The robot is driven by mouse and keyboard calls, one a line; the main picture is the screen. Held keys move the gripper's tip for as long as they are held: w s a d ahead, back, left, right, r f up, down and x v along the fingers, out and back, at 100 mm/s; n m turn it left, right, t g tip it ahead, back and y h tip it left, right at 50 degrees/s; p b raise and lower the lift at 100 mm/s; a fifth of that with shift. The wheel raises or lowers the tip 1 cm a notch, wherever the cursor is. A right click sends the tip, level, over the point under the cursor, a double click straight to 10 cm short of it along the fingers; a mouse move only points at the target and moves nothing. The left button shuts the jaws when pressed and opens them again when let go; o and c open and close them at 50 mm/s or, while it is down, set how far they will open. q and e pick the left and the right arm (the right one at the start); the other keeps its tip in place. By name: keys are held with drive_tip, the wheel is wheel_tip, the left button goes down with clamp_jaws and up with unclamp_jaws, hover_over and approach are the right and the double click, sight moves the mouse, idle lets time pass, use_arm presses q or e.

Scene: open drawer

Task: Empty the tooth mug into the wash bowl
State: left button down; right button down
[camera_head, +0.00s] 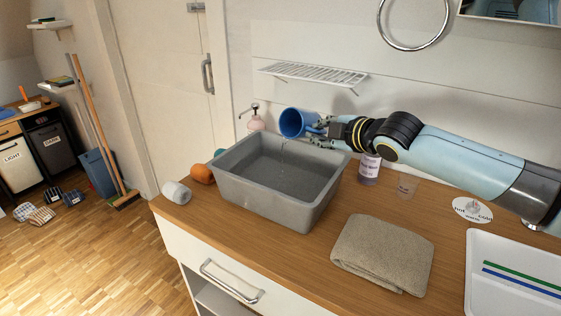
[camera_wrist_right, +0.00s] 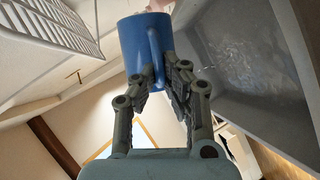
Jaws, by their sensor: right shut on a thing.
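The blue tooth mug (camera_head: 293,122) is tilted on its side above the far edge of the grey wash bowl (camera_head: 262,203). A thin stream of clear liquid falls from the mug into the bowl. My right gripper (camera_head: 318,128) is shut on the mug's handle side. In the right wrist view the mug (camera_wrist_right: 142,45) sits between the fingers of my right gripper (camera_wrist_right: 162,80), with the grey bowl (camera_wrist_right: 222,50) to the right. The bowl stands on the wooden counter. My left gripper is in neither view.
A folded beige towel (camera_head: 383,254) lies right of the bowl. A white tray (camera_head: 481,250) is at the right edge. A labelled jar (camera_head: 369,170) and a clear cup (camera_head: 406,186) stand behind. A wire shelf (camera_head: 313,74) hangs above.

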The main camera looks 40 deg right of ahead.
drive_tip(key=shift+s+a+f+n+t+h+b, duration=0.15)
drive_tip(key=shift+a+f+n+h+b, duration=0.2)
drive_tip(key=shift+b, duration=0.5)
drive_tip(key=shift+a+f+n+t+h+b, duration=0.15)
drive_tip(key=shift+a+f+n+b, duration=0.25)
drive_tip(key=shift+b, duration=0.45)
drive_tip(key=shift+a+f+n+t+h+b, duration=0.3)
drive_tip(key=shift+f+n+h+b, duration=0.15)
drive_tip(key=shift+n+b, duration=0.25)
idle(0.4)
drive_tip(key=shift+a+n+h, duration=0.15)
drive_tip(key=shift+n+h, duration=0.1)
drive_tip(key=shift+n, duration=0.2)
idle(0.4)
